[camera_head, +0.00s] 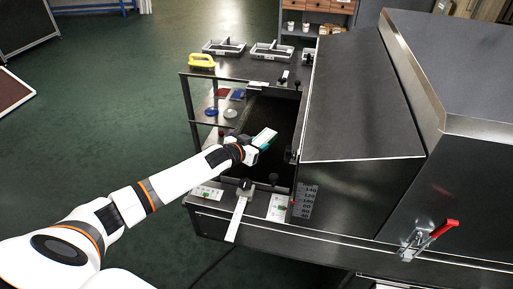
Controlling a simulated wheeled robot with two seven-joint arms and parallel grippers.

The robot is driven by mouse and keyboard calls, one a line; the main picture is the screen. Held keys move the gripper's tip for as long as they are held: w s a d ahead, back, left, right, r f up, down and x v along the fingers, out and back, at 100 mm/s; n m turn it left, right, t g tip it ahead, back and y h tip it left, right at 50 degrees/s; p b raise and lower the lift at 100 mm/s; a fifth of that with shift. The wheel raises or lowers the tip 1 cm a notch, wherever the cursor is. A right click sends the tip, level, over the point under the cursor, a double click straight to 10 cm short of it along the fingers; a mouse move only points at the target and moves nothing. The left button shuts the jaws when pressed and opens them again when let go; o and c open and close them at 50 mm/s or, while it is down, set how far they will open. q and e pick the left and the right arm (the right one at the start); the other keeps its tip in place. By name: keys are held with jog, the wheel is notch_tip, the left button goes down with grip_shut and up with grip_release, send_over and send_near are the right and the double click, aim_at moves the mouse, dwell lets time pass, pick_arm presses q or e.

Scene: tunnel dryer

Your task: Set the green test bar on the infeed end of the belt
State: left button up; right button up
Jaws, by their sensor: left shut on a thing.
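My left gripper (252,147) is shut on the green test bar (265,137), a pale bar with a green edge. It holds the bar over the dark belt (277,110) at the infeed end, left of the dryer housing (358,95). I cannot tell whether the bar touches the belt. The gripper's fingers are partly hidden by my wrist. My right gripper is not in view.
A steel frame with a long pale lever (238,215) and a white label with a green mark (278,207) edges the belt in front. A red-handled latch (441,229) is at right.

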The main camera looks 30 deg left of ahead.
pick_arm(q)
jog(key=shift+f, duration=0.7)
jog(key=o, duration=1)
jog(key=shift+o, duration=0.2)
jog(key=v, duration=1)
jog(key=shift+s+a, duration=0.1)
jog(key=shift+s, duration=0.15)
jog(key=shift+v, duration=0.8)
